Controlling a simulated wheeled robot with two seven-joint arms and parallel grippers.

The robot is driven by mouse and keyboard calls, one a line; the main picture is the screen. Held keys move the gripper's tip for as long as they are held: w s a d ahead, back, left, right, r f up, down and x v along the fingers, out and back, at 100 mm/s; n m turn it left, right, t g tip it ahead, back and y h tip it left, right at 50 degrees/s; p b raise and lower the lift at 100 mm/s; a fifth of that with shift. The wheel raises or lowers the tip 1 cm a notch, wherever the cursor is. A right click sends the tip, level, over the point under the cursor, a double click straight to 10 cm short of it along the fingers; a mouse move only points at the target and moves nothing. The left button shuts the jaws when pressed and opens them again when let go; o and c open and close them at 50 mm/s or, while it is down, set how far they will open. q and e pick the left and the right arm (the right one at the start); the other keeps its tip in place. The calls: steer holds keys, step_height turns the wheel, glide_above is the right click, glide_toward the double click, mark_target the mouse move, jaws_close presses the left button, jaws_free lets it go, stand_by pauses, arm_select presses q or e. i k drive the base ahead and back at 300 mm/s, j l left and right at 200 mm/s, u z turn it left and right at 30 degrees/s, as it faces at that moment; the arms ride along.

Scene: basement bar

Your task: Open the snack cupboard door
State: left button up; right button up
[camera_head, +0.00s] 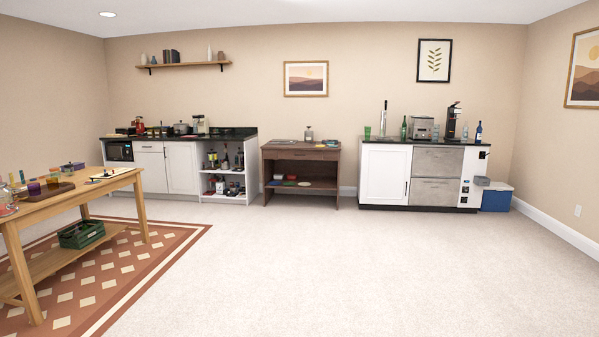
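The other is the white door (182,168) in the left counter, beside a narrower white drawer and door front (152,172). All look shut. What is inside is hidden. Neither of my grippers is in view.
A wooden table (112,184) stands on a patterned rug (115,270) at the left, with a green crate (82,234) on its lower shelf. A brown wooden desk (300,153) stands between the counters. A blue cooler (495,199) sits far right. The pale floor ahead is clear.

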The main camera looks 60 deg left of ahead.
mark_target(178, 156)
steer(key=j+u, duration=0.35)
steer(key=i+j+u, duration=0.2)
steer(key=j+u, duration=0.2)
steer(key=i+j+u, duration=0.15)
steer(key=j+u, duration=0.2)
steer(key=i+j+u, duration=0.2)
steer(key=u, duration=0.2)
steer(key=i+j+u, duration=0.65)
steer(key=i, duration=0.15)
steer(key=i+j+u, duration=0.1)
steer(key=i+u, duration=0.15)
steer(key=i, duration=0.2)
steer(key=i+u, duration=0.3)
steer(key=i, duration=4.55)
steer(key=i+u, duration=0.1)
steer(key=i, duration=2.05)
steer(key=i+j+z, duration=0.1)
steer(key=i, duration=0.45)
steer(key=i+j+z, duration=0.1)
steer(key=i, duration=0.45)
steer(key=i+j+z, duration=0.1)
steer(key=i+j, duration=0.2)
steer(key=i, duration=0.25)
